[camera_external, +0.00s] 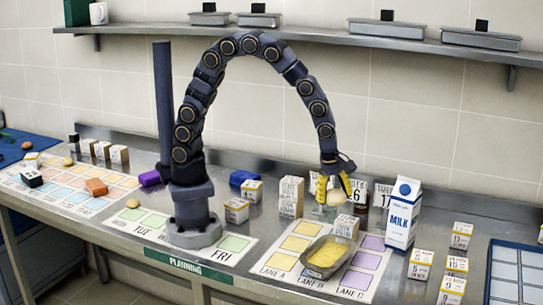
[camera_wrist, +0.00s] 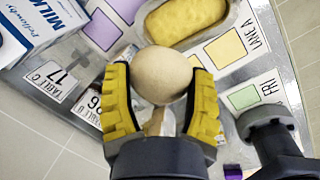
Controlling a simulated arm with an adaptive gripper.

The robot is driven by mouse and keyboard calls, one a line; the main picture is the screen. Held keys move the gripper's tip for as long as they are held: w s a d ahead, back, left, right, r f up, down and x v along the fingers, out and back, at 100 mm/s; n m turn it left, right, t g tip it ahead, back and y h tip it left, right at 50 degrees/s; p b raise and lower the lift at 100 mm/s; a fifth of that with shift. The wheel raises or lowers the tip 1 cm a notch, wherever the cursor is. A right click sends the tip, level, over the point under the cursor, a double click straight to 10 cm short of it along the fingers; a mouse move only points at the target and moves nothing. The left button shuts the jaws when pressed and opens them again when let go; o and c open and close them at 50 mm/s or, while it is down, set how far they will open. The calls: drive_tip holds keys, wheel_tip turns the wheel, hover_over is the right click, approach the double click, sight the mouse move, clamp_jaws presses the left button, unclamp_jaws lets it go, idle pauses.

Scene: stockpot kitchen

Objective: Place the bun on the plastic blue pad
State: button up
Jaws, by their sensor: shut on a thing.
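My gripper (camera_external: 335,188) has yellow pads and is shut on a round beige bun (camera_external: 337,197). In the wrist view the bun (camera_wrist: 162,75) sits between the two yellow fingers (camera_wrist: 162,100). The bun is held above the counter, behind the metal dish and left of the milk carton. A flat blue pad (camera_external: 40,146) lies at the far left of the counter, well away from my gripper, with a small round brown item on it.
A milk carton (camera_external: 403,213), a dish with yellow filling (camera_external: 327,256) and white labelled blocks (camera_external: 291,196) stand near my gripper. A blue-framed grid (camera_external: 517,262) lies at right. Coloured cards (camera_external: 75,190) cover the left counter. A shelf (camera_external: 330,42) hangs above.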

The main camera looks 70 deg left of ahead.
drive_tip(key=w+a+n+y, duration=0.1)
drive_tip(key=w+a+n, duration=0.2)
drive_tip(key=a, duration=0.3)
drive_tip(key=w+a+n, duration=0.3)
drive_tip(key=a, duration=0.4)
drive_tip(key=n+g+y, duration=0.2)
drive_tip(key=n, duration=1.8)
hover_over(245, 174)
wheel_tip(245, 174, down, 5)
drive_tip(key=shift+d+f, duration=0.15)
drive_tip(key=shift+f, duration=2.1)
drive_tip(key=shift+d+f, duration=0.1)
drive_tip(key=shift+f, duration=2.15)
drive_tip(key=o, duration=1)
drive_tip(key=shift+f, duration=0.1)
